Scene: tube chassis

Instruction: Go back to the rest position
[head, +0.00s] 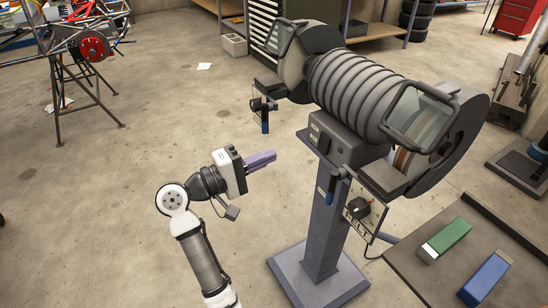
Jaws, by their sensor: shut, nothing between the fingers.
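My gripper (262,159) is at the end of my white and dark arm, near the middle of the head view. Its purple-grey fingers are shut and hold nothing. They point right, toward the bench grinder's pedestal (326,220), and look apart from it in the picture. The gripper is up in the air over the concrete floor. No separate task object is named.
A large bench grinder (355,85) on its pedestal stands right of my gripper. A table (415,262) at the lower right bears a green box (450,236) and a blue box (488,280). A tube chassis (75,40) stands at upper left.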

